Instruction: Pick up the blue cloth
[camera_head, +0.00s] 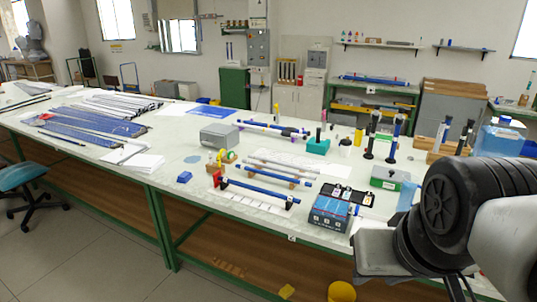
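A flat, pale blue piece (408,196) that looks like a cloth lies on the right part of the white-topped bench, beside the green-sided box. My arm partly covers it. A darker blue flat sheet (226,114) lies further back on the bench, and I cannot tell for sure which is the cloth. My arm enters at the lower right, with a black ribbed joint and a grey block (376,256) at the bench's front edge. The grey block may be my gripper's body. No fingertips can be made out, and nothing is seen held.
The bench (120,203) is crowded. A blue instrument box (329,213), a rod on a stand (260,192), a green-sided box (389,178) and upright black-and-blue tools (371,137) stand near the pale blue piece. A stool (22,176) is at left. The floor in front is mostly clear.

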